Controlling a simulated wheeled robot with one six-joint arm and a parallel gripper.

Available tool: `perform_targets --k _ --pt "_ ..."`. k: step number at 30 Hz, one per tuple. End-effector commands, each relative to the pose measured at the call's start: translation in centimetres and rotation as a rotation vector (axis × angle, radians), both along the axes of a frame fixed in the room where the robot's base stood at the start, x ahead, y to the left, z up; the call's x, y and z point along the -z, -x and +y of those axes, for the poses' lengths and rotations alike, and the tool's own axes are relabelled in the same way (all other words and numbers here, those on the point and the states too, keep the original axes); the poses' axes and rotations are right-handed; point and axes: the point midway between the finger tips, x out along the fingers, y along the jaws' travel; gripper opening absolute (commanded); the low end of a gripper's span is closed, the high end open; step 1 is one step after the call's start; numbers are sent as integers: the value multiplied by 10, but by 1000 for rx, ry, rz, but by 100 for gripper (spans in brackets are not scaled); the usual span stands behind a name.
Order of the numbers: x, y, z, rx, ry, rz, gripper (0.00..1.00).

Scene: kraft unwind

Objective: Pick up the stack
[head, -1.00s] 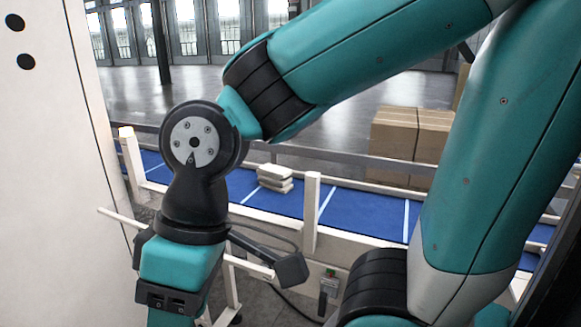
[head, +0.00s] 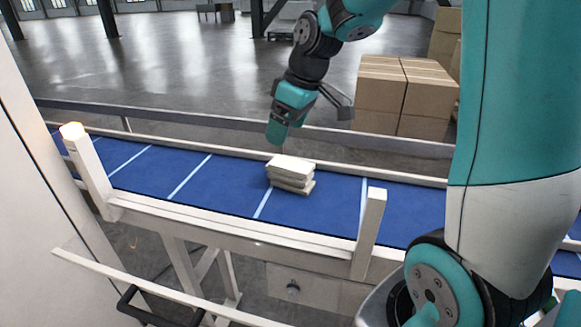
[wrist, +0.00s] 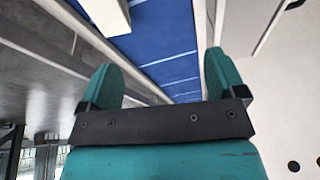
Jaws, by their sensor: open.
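The stack (head: 291,176) is a small pile of flat, off-white pieces with slightly uneven edges. It sits on the blue conveyor belt (head: 225,187) beside a light cross line. My gripper (head: 277,133) points down above the belt, just behind and slightly left of the stack in the head view, and does not touch it. In the wrist view my gripper (wrist: 163,62) has its two teal fingers apart with nothing between them. A pale block (wrist: 107,14) at the top left of that view looks like part of the stack, cut off by the edge.
A white rail with posts (head: 368,232) runs along the belt's near side, and a rail (head: 215,121) runs along the far side. Cardboard boxes (head: 405,95) stand beyond the belt at right. A white panel (head: 40,220) fills the left. The belt around the stack is clear.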

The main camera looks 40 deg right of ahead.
Motion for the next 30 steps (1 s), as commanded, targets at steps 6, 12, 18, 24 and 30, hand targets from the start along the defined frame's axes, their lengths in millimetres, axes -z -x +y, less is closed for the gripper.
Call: perform_targets --k 6,12,18,24,30 --pt "10 -27 -77 40 54 -24 89" --pt "46 -37 -72 35 55 -19 89" --pt "89 -49 -64 33 55 -19 89" --pt "117 -57 -60 34 57 -24 89" --pt "128 -61 -58 34 57 -25 89"
